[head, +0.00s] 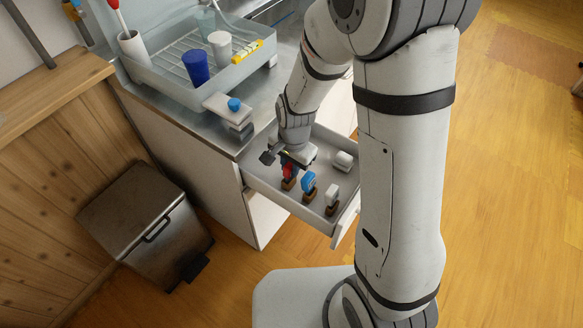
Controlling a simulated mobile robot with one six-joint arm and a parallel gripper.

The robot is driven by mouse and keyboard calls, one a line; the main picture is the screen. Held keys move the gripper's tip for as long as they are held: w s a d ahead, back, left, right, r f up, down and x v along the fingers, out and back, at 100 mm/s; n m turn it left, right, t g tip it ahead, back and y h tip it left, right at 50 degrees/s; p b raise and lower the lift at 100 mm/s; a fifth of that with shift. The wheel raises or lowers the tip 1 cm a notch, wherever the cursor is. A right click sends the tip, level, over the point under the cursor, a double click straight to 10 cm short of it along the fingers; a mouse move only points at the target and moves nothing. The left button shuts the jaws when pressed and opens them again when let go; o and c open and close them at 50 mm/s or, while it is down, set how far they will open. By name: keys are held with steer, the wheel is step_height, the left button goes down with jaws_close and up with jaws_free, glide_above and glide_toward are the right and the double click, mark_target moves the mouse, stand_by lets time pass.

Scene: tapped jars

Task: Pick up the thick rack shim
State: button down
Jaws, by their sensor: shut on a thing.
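My gripper (287,163) is over the left part of an open grey drawer (270,192), pointing down. It is shut on a small red piece with a brown lower end (288,173), which is partly hidden by the fingers. Beside it in the drawer stand a blue piece (308,183) and a white piece (332,196), each with a brown lower end. A white rounded piece (343,161) lies farther back. I cannot tell from the picture which of these is the thick rack shim.
The counter above holds a grey dish rack (150,88) with a blue cup (196,68), a white cup (220,46) and a yellow item (247,51). A white-grey block with a blue knob (234,104) is at the counter edge. A bin (140,220) stands at left.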

step_height(320, 180, up, 17)
steer(key=p, duration=0.1)
steer(key=shift+p, duration=0.4)
steer(key=shift+r, duration=0.1)
step_height(320, 180, up, 10)
steer(key=p, duration=0.8)
stand_by(1.6)
